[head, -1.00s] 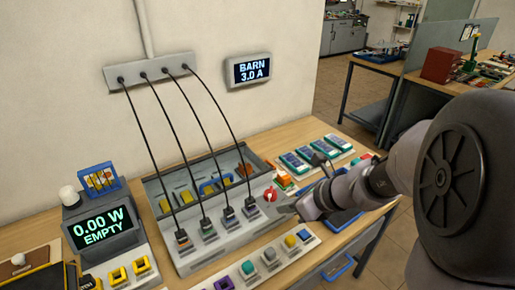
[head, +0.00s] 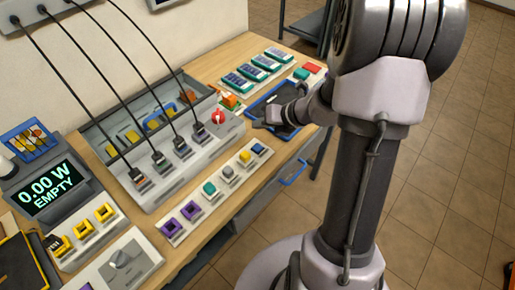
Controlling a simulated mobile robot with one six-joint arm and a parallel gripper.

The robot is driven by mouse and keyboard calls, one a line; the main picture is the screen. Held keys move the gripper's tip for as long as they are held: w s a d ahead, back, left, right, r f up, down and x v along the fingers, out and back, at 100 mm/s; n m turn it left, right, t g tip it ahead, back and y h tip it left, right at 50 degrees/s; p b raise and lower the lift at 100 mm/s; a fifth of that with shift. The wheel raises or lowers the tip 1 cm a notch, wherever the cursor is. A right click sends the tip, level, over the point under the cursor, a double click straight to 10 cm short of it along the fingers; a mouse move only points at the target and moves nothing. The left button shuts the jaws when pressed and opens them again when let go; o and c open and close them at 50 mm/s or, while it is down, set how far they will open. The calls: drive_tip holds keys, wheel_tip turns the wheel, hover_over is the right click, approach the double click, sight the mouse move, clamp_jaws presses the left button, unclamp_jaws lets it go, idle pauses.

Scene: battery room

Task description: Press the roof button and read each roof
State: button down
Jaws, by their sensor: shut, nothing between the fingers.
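My gripper (head: 256,122) is shut and empty. It is low over the table beside the blue tray (head: 283,93), to the right of the grey console. I cannot tell whether it touches anything. Several small blue-and-teal panels (head: 257,64) lie in a row at the back right, with a green button (head: 301,74) and a red button (head: 312,67) beside them. No label marks a roof button. The wall display (head: 160,3) is cut off at the top edge, so its text is hidden. The meter (head: 48,188) at the left reads 0.00 W EMPTY.
The grey console (head: 180,165) has several black cables plugged in and a red knob (head: 218,117). Coloured blocks (head: 228,172) sit on a strip along the front. A grey dial box (head: 122,260) stands at front left.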

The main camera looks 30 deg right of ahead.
sight(260, 149)
wheel_tip(260, 149, down, 8)
drive_tip(key=b, duration=0.6)
drive_tip(key=shift+r+b, duration=0.1)
drive_tip(key=shift+b, duration=0.2)
idle(1.3)
drive_tip(key=shift+f+b, duration=0.3)
drive_tip(key=shift+f, duration=0.1)
drive_tip(key=shift+f+b, duration=0.3)
drive_tip(key=shift+f, duration=0.1)
idle(0.4)
drive_tip(key=shift+r, duration=0.15)
drive_tip(key=shift+r+p, duration=0.65)
drive_tip(key=shift+p, duration=0.15)
wheel_tip(260, 149, up, 5)
drive_tip(key=p, duration=0.5)
drive_tip(key=shift+r, duration=0.15)
